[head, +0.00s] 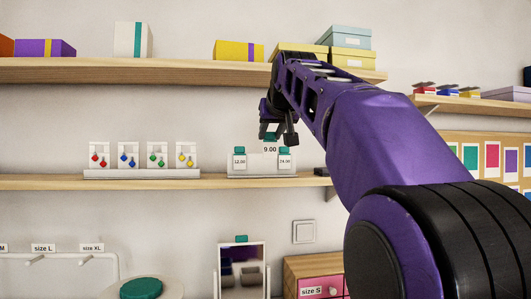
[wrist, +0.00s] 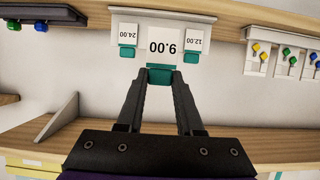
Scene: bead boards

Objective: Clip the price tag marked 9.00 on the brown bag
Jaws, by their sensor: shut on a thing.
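The price tag marked 9.00 (head: 270,149) is a white card with a teal clip, between two other tags in the head view. In the wrist view the 9.00 tag (wrist: 161,46) appears upside down, larger than its neighbours. My gripper (wrist: 160,77) is shut on its teal clip (wrist: 159,74), one dark finger at each side. In the head view my gripper (head: 278,138) is just above the tag holder (head: 262,174). I cannot tell whether the tag still touches the holder. No brown bag shows in either view.
Tags 12.00 (head: 240,161) and 24.00 (wrist: 128,35) flank the held tag closely. The holder stands on a wooden shelf (head: 150,184), with an earring display (head: 142,173) to its left. An upper shelf (head: 170,70) with boxes runs above. A small mirror (head: 242,271) stands below.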

